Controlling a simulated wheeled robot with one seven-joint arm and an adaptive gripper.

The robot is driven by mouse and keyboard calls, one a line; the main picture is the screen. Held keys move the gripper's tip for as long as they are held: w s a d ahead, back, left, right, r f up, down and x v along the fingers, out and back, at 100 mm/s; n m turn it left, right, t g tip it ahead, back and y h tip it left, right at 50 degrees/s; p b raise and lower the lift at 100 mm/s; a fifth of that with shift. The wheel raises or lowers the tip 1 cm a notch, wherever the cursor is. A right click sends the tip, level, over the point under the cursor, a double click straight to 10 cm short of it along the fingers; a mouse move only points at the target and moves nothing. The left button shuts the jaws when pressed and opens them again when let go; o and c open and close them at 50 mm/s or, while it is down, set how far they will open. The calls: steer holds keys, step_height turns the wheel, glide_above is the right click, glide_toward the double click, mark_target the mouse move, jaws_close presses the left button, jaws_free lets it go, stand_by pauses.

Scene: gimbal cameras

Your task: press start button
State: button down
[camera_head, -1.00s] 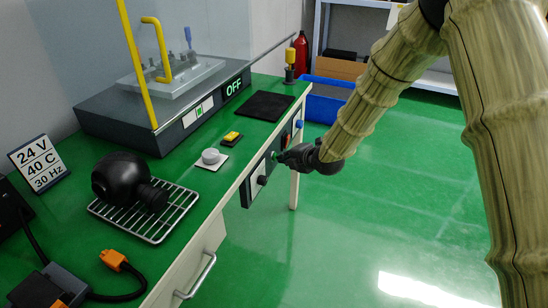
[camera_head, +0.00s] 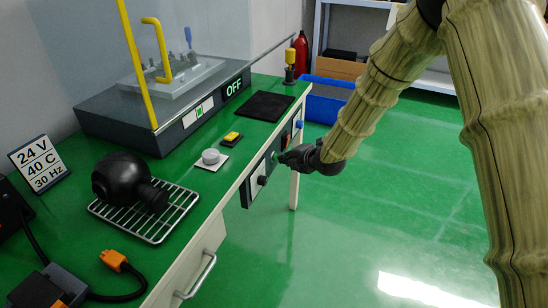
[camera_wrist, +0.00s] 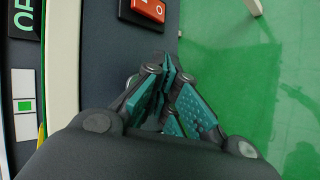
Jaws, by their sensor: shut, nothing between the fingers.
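A dark control panel (camera_head: 247,192) is fixed to the front side of the green workbench, with a black knob (camera_head: 262,180) at its near end. My gripper (camera_head: 281,158) is shut and empty, its tips at the panel's face. In the wrist view my gripper (camera_wrist: 168,72) has its teal-padded fingers together, pointing toward the panel. A green button seems to lie at the fingertips in the head view, mostly hidden by them; I cannot tell whether it is touched. A red rocker switch (camera_wrist: 150,8) is beyond the fingers in the wrist view.
A machine with an "OFF" display (camera_head: 234,87) and a yellow handle stands on the bench (camera_head: 215,190). A yellow button box (camera_head: 232,138), a round grey knob (camera_head: 211,156) and a black device on a wire rack (camera_head: 160,226) are nearby. The floor to the right is clear.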

steer(key=shift+s+d, duration=0.15)
steer(key=shift+d, duration=0.3)
steer(key=shift+d, duration=0.1)
steer(key=d, duration=0.1)
steer(key=s+d, duration=0.1)
steer(key=d, duration=0.2)
steer(key=shift+s+d+p, duration=0.25)
steer(key=shift+d+p, duration=0.05)
steer(key=shift+p, duration=0.05)
stand_by(0.7)
